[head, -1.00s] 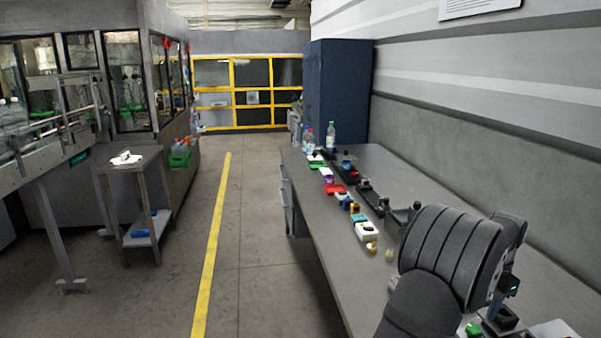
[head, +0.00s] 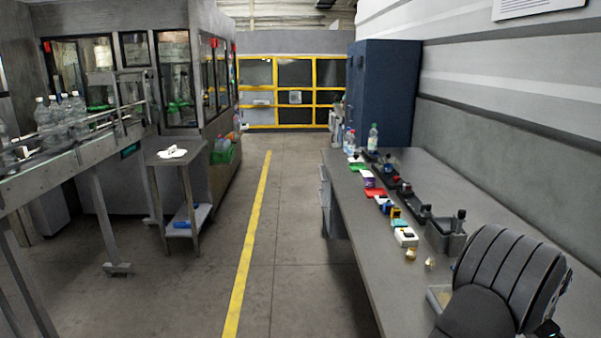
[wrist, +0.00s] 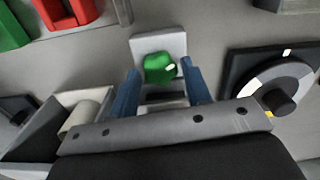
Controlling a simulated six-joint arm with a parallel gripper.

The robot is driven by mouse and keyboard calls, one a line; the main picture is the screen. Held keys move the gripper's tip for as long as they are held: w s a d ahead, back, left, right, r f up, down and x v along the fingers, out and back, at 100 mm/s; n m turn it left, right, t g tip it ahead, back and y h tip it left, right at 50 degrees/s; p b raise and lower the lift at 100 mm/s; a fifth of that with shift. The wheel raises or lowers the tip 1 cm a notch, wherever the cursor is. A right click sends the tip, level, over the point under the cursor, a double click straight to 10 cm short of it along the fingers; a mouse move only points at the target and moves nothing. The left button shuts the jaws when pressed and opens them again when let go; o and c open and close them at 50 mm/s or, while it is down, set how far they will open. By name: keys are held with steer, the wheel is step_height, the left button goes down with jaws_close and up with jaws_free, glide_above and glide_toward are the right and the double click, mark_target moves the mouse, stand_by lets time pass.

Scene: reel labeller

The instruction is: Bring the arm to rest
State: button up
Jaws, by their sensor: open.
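My arm (head: 507,280) shows at the lower right of the head view, over the workbench (head: 345,230). My gripper (wrist: 160,66) shows in the wrist view with its two blue fingers apart. A green object (wrist: 158,68) on a small white block or plate (wrist: 158,45) appears between and beyond the fingers. I cannot tell the gap between the fingers and that object. The fingers hold nothing that I can see. In the head view the gripper itself is hidden or out of frame.
The wrist view shows a reel device (wrist: 275,88) at right, a box with a pale roll (wrist: 85,118) at left and red and green bins (wrist: 70,12). Small parts and a grey bin (head: 446,240) line the bench. A wall stands at right; the aisle is clear.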

step_height(320, 180, up, 17)
step_height(320, 180, down, 18)
steer(key=shift+r, duration=0.2)
steer(key=shift+r+n, duration=0.25)
steer(key=shift+n, duration=0.55)
steer(key=n, duration=0.6)
step_height(320, 180, up, 10)
stand_by(2.1)
